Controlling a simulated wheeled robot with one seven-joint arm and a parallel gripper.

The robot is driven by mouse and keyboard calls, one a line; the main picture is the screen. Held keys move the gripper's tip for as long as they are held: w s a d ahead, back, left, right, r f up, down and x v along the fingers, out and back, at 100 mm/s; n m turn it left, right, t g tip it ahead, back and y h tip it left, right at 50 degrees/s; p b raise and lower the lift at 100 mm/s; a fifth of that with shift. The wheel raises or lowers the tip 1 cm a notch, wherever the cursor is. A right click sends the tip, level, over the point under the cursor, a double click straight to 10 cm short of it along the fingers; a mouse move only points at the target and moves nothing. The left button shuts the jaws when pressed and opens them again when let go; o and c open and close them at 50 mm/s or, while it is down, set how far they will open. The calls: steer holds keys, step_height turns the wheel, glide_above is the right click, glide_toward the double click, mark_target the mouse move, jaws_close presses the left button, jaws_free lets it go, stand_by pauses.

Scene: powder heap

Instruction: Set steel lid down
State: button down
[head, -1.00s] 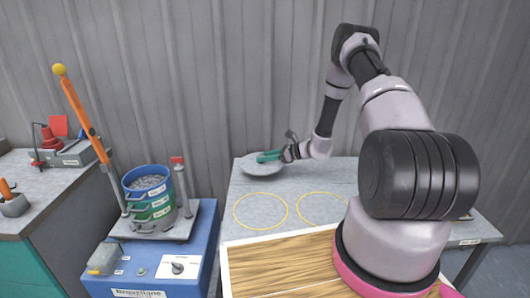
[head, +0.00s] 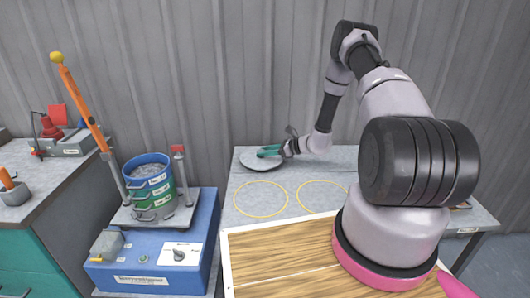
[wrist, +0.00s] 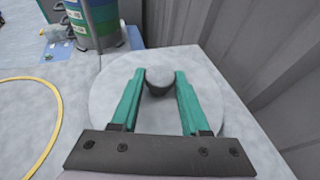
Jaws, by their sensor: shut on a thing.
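The steel lid (head: 255,163) is a flat grey disc at the back left corner of the grey table. It also fills the middle of the wrist view (wrist: 104,88), lying level, with a round dark knob (wrist: 158,82) at its centre. My gripper (head: 270,151) is above the lid with its teal fingers shut on the knob. In the wrist view the fingertips of my gripper (wrist: 159,75) stand on either side of the knob. The lid looks at or very near the table top; I cannot tell whether it touches.
Two yellow rings (head: 260,199) mark the bare table in front of the lid. A blue machine (head: 150,255) with a stack of sieves (head: 151,190) stands to the left. The corrugated wall (wrist: 270,60) is close behind. A wooden board (head: 285,262) lies in front.

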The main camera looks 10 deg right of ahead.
steer(key=shift+f, duration=0.45)
steer(key=shift+c, duration=1.6)
jaws_free()
steer(key=shift+d, duration=0.1)
